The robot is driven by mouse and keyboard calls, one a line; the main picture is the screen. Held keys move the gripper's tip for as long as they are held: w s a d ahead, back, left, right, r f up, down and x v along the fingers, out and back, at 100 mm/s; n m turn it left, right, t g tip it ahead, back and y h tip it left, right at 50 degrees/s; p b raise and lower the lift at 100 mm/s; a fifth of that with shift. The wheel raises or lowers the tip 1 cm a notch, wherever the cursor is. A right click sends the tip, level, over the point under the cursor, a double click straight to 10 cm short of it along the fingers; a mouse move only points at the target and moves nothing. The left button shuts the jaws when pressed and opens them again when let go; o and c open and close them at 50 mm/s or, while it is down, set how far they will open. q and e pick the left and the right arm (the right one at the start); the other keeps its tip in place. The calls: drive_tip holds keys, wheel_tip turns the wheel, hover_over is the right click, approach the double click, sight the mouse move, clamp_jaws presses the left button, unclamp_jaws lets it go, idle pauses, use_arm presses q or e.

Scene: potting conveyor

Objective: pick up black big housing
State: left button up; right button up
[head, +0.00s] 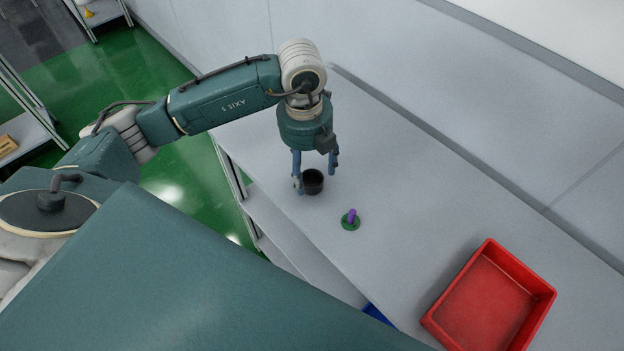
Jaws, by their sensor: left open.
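The black big housing (313,183) is a round, open-topped black cup. It stands upright on the grey table (420,190), near the table's edge on the side toward me. My left gripper (316,180) points down from above at the housing. Its blue fingers are open, one on the left of the housing and one on the right and behind it. I cannot tell whether the fingers touch it. My right gripper does not show.
A green disc with a purple peg (351,219) sits close by, to the lower right of the housing. A red tray (487,300) stands at the lower right of the table. A wall runs behind the table. The table between housing and wall is clear.

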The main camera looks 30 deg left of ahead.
sight(312, 180)
use_arm(q)
drive_tip(key=f+p, duration=0.1)
drive_tip(key=f, duration=0.2)
drive_tip(key=shift+w+d+f+p, duration=0.1)
drive_tip(key=shift+d+f+p, duration=0.1)
drive_tip(key=shift+f+p, duration=0.15)
drive_tip(key=shift+f, duration=0.4)
drive_tip(key=c, duration=1.1)
